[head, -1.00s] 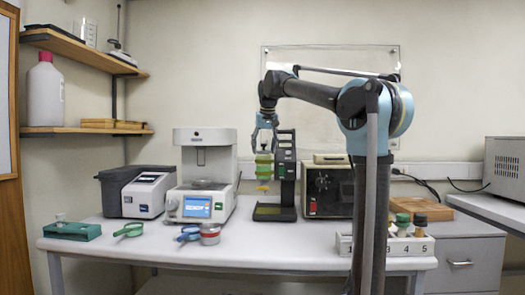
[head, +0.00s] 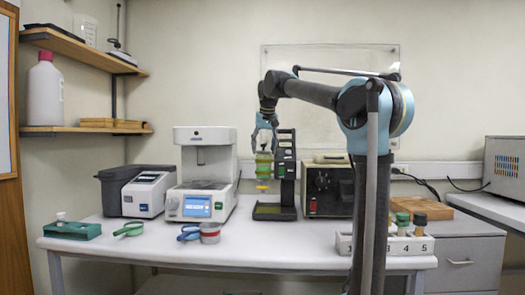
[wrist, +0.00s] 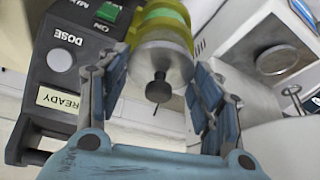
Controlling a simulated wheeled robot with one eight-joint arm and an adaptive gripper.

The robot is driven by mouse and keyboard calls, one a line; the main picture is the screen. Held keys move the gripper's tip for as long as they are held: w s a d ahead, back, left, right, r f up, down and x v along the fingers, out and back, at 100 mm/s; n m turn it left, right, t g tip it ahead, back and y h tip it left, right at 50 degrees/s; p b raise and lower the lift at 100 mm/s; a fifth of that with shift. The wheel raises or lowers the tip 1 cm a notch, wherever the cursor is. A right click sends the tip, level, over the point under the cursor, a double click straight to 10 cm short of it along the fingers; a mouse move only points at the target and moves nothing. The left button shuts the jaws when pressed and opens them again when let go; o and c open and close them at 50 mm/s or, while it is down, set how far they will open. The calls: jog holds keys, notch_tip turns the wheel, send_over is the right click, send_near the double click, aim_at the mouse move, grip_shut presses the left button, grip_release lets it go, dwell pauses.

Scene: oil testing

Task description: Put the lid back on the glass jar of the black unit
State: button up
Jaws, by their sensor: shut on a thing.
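The black unit (head: 286,165) stands at the middle of the bench, with a green button and a "READY" label (wrist: 59,100) in the wrist view. Its yellow-green glass jar (head: 264,167) is at its left side, and the jar's upper part shows in the wrist view (wrist: 168,17). The lid (wrist: 178,60) is a round silvery disc with a black knob (wrist: 158,87), at the jar's top. My gripper (wrist: 165,85) is shut on the lid, with a blue-grey finger on each side. In the head view my gripper (head: 264,139) is directly above the jar. Whether the lid is fully seated is unclear.
A white instrument (head: 203,175) stands close on the left, with a grey device (head: 140,190) beyond it. A beige-and-black box (head: 328,190) stands right of the unit. A numbered vial rack (head: 405,246) is at the front right.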

jog(key=o, duration=1.2)
jog(key=shift+c, duration=0.2)
jog(key=o, duration=0.4)
jog(key=shift+r, duration=0.15)
jog(key=shift+r, duration=3.35)
